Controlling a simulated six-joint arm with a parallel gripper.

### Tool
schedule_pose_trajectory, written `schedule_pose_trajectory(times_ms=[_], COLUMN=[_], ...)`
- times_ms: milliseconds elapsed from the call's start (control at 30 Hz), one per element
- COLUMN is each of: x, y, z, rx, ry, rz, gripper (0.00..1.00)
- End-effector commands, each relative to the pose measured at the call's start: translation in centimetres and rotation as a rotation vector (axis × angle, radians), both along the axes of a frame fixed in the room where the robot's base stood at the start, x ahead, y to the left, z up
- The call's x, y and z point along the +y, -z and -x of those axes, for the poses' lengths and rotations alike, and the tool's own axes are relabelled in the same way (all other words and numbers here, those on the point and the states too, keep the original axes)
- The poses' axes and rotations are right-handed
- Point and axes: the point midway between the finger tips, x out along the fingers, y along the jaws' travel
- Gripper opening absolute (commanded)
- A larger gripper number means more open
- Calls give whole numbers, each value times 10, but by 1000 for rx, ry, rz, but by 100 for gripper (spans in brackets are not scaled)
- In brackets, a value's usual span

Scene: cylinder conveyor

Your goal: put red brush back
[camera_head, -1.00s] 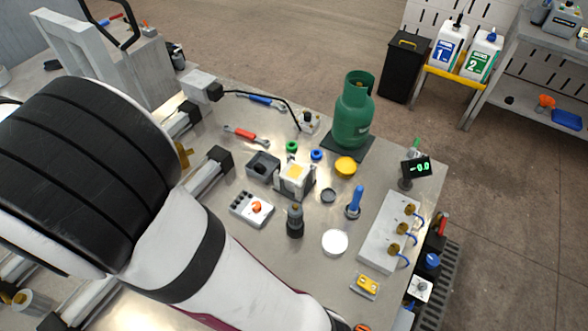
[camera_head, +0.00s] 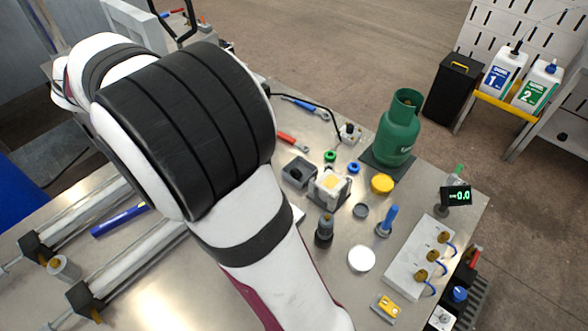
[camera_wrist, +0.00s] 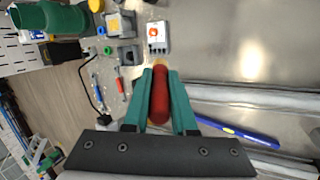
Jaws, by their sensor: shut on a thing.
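The red brush (camera_wrist: 159,97) is between the two green fingers of my gripper (camera_wrist: 159,78) in the wrist view. The fingers are shut on its rounded red body, and pale bristles show faintly at its far end. The brush is held over the metal table (camera_wrist: 225,75); its height above the surface is hard to tell. In the head view my gripper and the brush are out of sight, and only my arm shows, crossing the table.
A green gas cylinder (camera_head: 400,130) stands on a dark plate at the table's back. A blue pen-like tool (camera_head: 119,219) lies by the left rails. A red-handled tool (camera_head: 291,141), a white disc (camera_head: 361,259) and a manifold block (camera_head: 419,256) occupy the table.

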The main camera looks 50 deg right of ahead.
Motion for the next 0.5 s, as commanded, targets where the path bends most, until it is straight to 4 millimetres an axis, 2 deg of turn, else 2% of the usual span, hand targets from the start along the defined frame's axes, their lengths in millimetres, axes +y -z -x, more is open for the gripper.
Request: schedule_pose_trajectory(times_ms=[33,167,300,400,500], x=[-25,-94,-172,-215,-245], y=[9,38,70,88,99], z=[6,33,84,126,163], rx=[-12,-76,-189,-278,-355], ry=[75,308,621,834,997], rz=[-26,-111,-194,-228,-241], gripper=[0,0,0,0,0])
